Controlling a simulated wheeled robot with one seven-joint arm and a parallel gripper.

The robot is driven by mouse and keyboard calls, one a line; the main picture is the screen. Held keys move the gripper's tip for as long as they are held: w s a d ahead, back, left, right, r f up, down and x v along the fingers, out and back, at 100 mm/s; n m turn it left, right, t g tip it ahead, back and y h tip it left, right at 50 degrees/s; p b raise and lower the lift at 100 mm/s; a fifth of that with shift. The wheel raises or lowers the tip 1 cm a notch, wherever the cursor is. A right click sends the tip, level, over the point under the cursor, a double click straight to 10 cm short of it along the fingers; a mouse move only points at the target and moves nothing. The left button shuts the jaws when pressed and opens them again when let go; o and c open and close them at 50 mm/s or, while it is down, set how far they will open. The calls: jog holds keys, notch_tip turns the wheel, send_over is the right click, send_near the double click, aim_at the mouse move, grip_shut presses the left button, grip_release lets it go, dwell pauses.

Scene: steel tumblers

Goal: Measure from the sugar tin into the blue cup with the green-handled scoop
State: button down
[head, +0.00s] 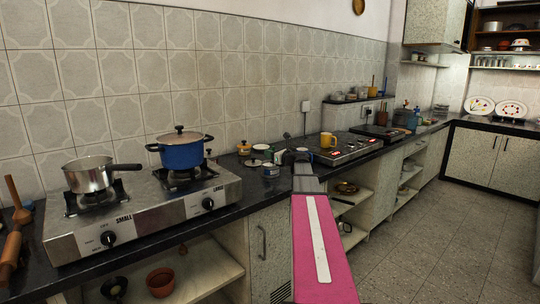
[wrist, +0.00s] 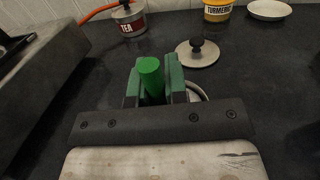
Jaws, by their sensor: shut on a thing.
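My gripper (wrist: 155,88) is shut on the bright green handle (wrist: 150,72) of the scoop, which stands up between the fingers in the wrist view. The scoop's bowl is hidden. A pale round rim (wrist: 202,92) shows just behind the right finger, mostly covered; I cannot tell what it belongs to. In the head view my gripper (head: 298,157) is over the counter, beyond a small labelled tin (head: 270,171) whose label is too small to read. A small blue thing (head: 279,157) beside the gripper may be the blue cup. I cannot identify the sugar tin surely.
A knobbed steel lid (wrist: 198,53) lies on the dark counter (wrist: 265,75). Beyond it are the TEA tin (wrist: 129,22), TURMERIC tin (wrist: 217,11) and a white dish (wrist: 269,9). A stove (head: 150,212) with a blue pot (head: 183,155) stands left, a yellow mug (head: 328,141) right.

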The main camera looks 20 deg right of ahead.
dwell(0.4)
notch_tip(320, 180, up, 7)
jog(key=shift+f, duration=0.2)
dwell(0.7)
notch_tip(320, 180, up, 5)
dwell(0.8)
dwell(0.4)
